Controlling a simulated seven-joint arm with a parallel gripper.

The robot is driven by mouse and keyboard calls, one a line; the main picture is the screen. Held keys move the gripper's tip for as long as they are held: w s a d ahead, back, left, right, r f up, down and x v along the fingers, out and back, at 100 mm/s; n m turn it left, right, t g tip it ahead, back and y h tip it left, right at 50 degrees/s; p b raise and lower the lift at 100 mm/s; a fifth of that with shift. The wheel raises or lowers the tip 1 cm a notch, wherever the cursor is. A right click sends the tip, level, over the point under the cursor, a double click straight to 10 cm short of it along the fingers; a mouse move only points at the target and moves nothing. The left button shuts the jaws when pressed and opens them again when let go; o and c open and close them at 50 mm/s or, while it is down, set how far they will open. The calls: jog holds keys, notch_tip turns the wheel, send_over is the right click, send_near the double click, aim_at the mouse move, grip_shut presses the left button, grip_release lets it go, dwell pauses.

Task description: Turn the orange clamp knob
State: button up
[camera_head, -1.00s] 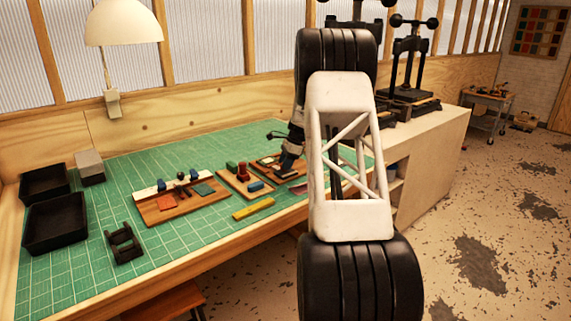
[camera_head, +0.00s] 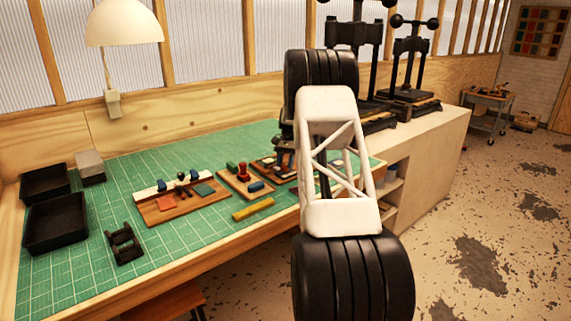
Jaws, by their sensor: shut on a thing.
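My gripper (camera_head: 284,160) is a small dark shape at the left edge of my arm, low over the far-right wooden board (camera_head: 264,166) on the green mat. My arm covers most of it and the right part of that board. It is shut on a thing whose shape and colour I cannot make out. I cannot make out the orange clamp knob; the spot at my fingertips is hidden.
Left of my gripper, a small board (camera_head: 234,184) holds a red-handled stamp (camera_head: 242,172) and a blue block. A yellow bar (camera_head: 253,209) lies in front. A larger board (camera_head: 180,208) lies farther left, near black trays (camera_head: 56,222). Black presses (camera_head: 409,62) stand behind right.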

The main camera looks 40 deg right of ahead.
jog(key=n+g+h, duration=0.1)
jog(key=n, duration=0.2)
jog(key=shift+n, duration=0.4)
jog(key=shift+n+g+h, duration=0.4)
jog(key=shift+n+h, duration=0.2)
jog(key=shift+n, duration=1.2)
jog(key=o, duration=0.9)
jog(key=shift+a, duration=0.1)
jog(key=shift+w+r, duration=0.1)
jog(key=shift+r, duration=0.05)
jog(key=v, duration=0.7)
jog(key=shift+r, duration=0.25)
